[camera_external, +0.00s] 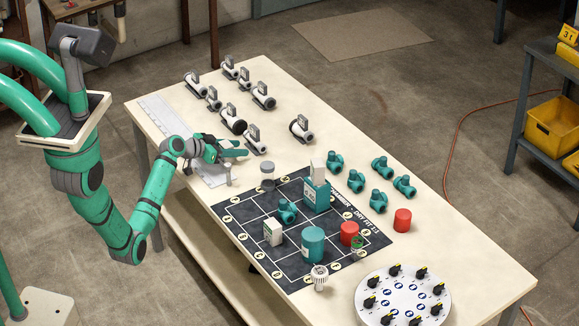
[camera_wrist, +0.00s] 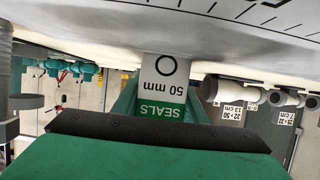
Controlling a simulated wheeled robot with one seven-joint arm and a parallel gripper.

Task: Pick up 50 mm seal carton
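The 50 mm seal carton (camera_wrist: 163,85) is white with a green band reading SEALS. It appears upside down in the wrist view, against the pale surface at the top. The teal fingers of my gripper (camera_wrist: 162,100) lie on either side of it, close to its edges; I cannot tell whether they touch it. In the external view my gripper (camera_external: 236,149) is low over the table's left part, beside the ruler strip. The carton is not clearly visible there, mostly hidden by the gripper.
The table (camera_external: 450,235) holds several white pipe fittings (camera_external: 262,96) behind the gripper. A dark grid mat (camera_external: 240,212) bears a white carton (camera_external: 273,231), teal parts and a red cylinder (camera_external: 349,234). A round white plate (camera_external: 403,296) lies at front right.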

